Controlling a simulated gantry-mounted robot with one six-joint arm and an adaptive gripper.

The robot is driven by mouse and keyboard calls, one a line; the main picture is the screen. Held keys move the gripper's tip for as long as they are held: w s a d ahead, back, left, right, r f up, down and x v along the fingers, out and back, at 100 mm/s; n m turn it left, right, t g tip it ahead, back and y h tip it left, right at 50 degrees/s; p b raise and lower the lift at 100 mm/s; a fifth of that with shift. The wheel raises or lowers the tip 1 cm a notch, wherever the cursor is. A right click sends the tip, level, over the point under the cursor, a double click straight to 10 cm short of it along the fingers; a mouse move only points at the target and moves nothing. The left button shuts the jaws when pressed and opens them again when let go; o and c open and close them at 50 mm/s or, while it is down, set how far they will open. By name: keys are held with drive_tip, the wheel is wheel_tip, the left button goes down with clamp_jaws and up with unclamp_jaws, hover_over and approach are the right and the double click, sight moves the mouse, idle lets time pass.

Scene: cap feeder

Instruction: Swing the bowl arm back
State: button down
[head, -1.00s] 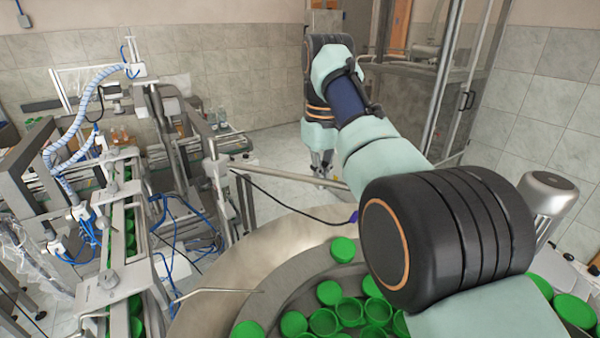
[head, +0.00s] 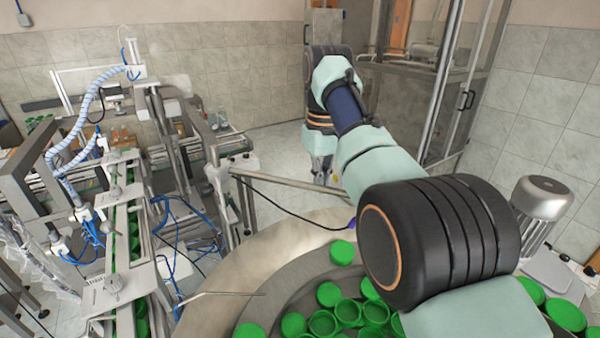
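The feeder bowl (head: 270,240) is a wide round metal bowl with green caps (head: 323,322) inside it. A thin metal rod (head: 220,293) reaches over its left rim. A grey metal bar (head: 285,182) runs from the left machine toward my wrist, behind the bowl. I cannot tell which of these is the bowl arm. My gripper (head: 322,172) hangs at the far end of my arm, near the right end of the grey bar. Its fingers are small and partly hidden, so opening and contact with the bar cannot be told.
A conveyor (head: 130,250) with green caps and blue hoses stands at the left. A grey motor (head: 541,200) stands right of the bowl. A glass-walled enclosure (head: 425,100) is behind my arm. Some tiled floor (head: 275,145) is free between the left machines and my wrist.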

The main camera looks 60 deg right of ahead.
drive_tip(key=shift+d+r+p, duration=0.15)
drive_tip(key=shift+d+p, duration=0.3)
drive_tip(key=shift+p, duration=0.75)
drive_tip(key=shift+w+d, duration=0.1)
drive_tip(key=shift+d, duration=0.05)
wheel_tip(320, 180, up, 12)
drive_tip(key=p, duration=1.3)
drive_tip(key=w+a+r+n+t+y+p, duration=0.1)
drive_tip(key=w+a+r+n+t+p, duration=0.3)
drive_tip(key=n, duration=0.8)
wheel_tip(320, 180, down, 16)
drive_tip(key=w+g+b, duration=0.1)
drive_tip(key=g+b, duration=0.1)
drive_tip(key=b, duration=0.1)
drive_tip(key=shift+d+f+b, duration=0.2)
drive_tip(key=shift+d+b, duration=0.1)
drive_tip(key=shift+d, duration=0.05)
drive_tip(key=shift+w, duration=0.1)
